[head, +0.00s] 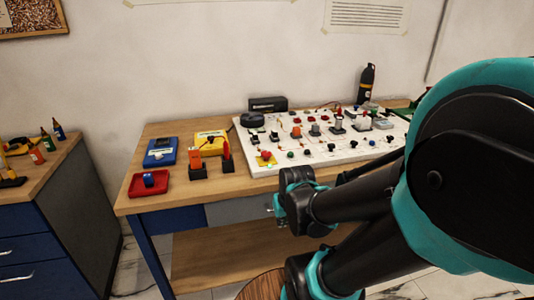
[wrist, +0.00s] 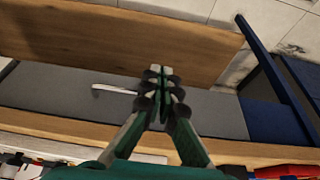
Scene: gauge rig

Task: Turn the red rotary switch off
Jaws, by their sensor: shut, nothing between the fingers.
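A red square unit (head: 135,187) with a blue knob (head: 149,180) sits at the front left of the workbench; it could be the red rotary switch, but the knob's setting is too small to read. A red part also shows at the bottom right edge of the wrist view (wrist: 288,172), mostly cut off. My gripper (wrist: 160,72) is shut and empty, fingertips together, in front of the bench's grey drawer. It is apart from the red unit. In the head view my arm's end is by the bench's front edge, and the fingertips cannot be made out.
A blue box (head: 160,152), a yellow box (head: 211,138) and orange and red upright parts stand behind and right of the red unit. A white board (head: 345,152) with many knobs fills the bench's right. The drawer handle (wrist: 115,90) and lower shelf (wrist: 100,40) are near my gripper.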

